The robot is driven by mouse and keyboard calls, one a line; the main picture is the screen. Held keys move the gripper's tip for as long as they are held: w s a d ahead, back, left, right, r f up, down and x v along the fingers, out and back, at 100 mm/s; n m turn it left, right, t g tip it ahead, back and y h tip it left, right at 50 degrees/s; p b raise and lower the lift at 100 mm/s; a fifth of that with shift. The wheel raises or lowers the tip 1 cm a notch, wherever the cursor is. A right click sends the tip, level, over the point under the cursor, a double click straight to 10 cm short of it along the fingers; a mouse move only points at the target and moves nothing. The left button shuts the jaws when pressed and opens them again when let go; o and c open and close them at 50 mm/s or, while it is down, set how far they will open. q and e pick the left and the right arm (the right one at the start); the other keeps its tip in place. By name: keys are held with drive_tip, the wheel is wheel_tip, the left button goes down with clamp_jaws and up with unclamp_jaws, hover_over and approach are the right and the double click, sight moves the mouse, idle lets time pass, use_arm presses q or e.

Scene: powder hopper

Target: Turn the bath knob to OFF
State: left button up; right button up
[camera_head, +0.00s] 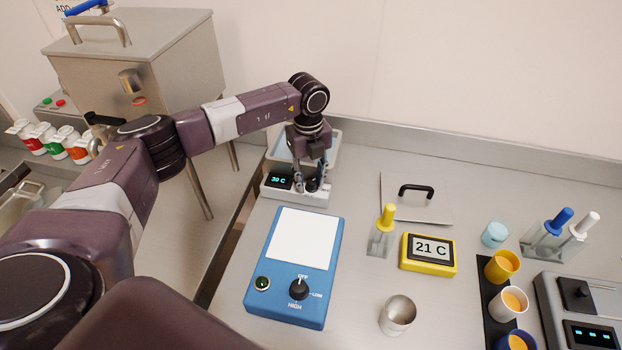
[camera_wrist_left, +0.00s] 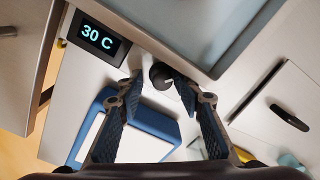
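The water bath (camera_head: 319,200) is a white unit with a basin of pale water behind its front panel. Its display (camera_head: 279,181) reads 30 C, also in the left wrist view (camera_wrist_left: 98,38). The bath knob (camera_wrist_left: 160,76) is small, round and black, on the front panel right of the display. My left gripper (camera_head: 311,187) points down at the knob. In the left wrist view its fingers (camera_wrist_left: 160,86) are open, one on each side of the knob, with small gaps. The knob's pointer and marks are not readable. My right gripper is not in view.
A blue hot plate (camera_head: 258,303) with its own OFF/LOW/HIGH knob (camera_head: 299,289) stands in front of the bath. A yellow 21 C thermometer (camera_head: 428,254), a metal cup (camera_head: 397,315) and a lid with a black handle (camera_head: 416,191) are to the right.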

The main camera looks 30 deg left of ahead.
sight(312, 182)
use_arm(q)
drive_tip(key=shift+w+d+r, duration=0.1)
drive_tip(key=shift+w, duration=0.05)
drive_tip(key=shift+r, duration=0.25)
drive_tip(key=r, duration=0.7)
drive_tip(key=shift+s+r, duration=0.15)
drive_tip(key=shift+s, duration=0.05)
drive_tip(key=m+b, duration=0.1)
drive_tip(key=b, duration=0.2)
drive_tip(key=f+m+b, duration=0.1)
drive_tip(key=m+b, duration=0.1)
drive_tip(key=b, duration=0.1)
drive_tip(key=shift+w+f+m, duration=0.2)
drive_tip(key=shift+w+m, duration=0.1)
drive_tip(key=m+b, duration=0.6)
drive_tip(key=b, duration=0.1)
drive_tip(key=shift+d+r, duration=0.1)
drive_tip(key=shift+s+r+m+y+b, duration=0.2)
drive_tip(key=shift+m+b, duration=0.2)
drive_tip(key=shift+m, duration=0.2)
drive_tip(key=shift+s+r+m+y+b, duration=0.15)
drive_tip(key=shift+m+b, duration=0.25)
drive_tip(key=shift+m, duration=0.2)
wheel_tip(312, 182, down, 8)
drive_tip(key=shift+w+r+p, duration=0.1)
drive_tip(key=shift+r+p, duration=0.1)
drive_tip(key=shift+p, duration=0.5)
